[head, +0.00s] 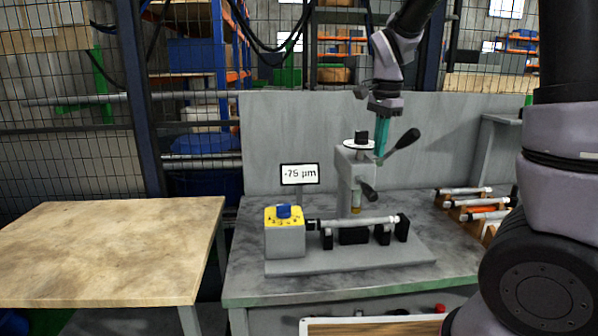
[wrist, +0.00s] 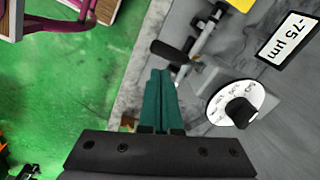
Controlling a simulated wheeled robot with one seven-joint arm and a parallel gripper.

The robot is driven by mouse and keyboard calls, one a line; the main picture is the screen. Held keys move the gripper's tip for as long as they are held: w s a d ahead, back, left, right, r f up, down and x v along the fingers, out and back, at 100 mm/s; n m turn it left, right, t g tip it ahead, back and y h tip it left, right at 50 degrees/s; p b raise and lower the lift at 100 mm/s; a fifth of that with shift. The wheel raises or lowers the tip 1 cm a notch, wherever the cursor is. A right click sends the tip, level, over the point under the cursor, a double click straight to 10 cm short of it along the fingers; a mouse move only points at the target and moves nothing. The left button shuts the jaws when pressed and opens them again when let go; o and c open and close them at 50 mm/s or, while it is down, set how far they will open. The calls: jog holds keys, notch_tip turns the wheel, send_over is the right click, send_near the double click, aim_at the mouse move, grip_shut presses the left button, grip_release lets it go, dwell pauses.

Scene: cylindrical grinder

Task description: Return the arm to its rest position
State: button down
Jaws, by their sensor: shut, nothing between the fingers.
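My gripper (head: 382,150) is at the end of the arm, above the grinder (head: 350,180) and just right of its white dial. Its teal fingers point down and are closed together with nothing between them. In the wrist view the closed fingers of my gripper (wrist: 160,78) show beside the grinder's black handle. In the head view the fingertips appear close to the lever with the black knob (head: 404,140); I cannot tell whether they touch it. The white dial (wrist: 232,100) with a black knob also shows in the wrist view.
A grey bar (head: 370,222) lies across black supports beside a yellow-topped box (head: 284,217). A display (head: 299,174) reads -75 µm. Several bars rest on a rack (head: 490,232) at right. A wooden table (head: 110,245) at left is bare. A grey panel stands behind.

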jog(key=s+d+r+n+t+y, duration=0.1)
jog(key=s+d+r+n+t, duration=0.1)
jog(key=s, duration=0.6)
jog(key=s+d+r+n+t, duration=0.3)
jog(key=s+r+n, duration=0.3)
jog(key=s+r, duration=0.3)
jog(key=shift+s+n+t+y, duration=0.25)
jog(key=shift+n+t+y, duration=0.15)
jog(key=shift+t, duration=0.3)
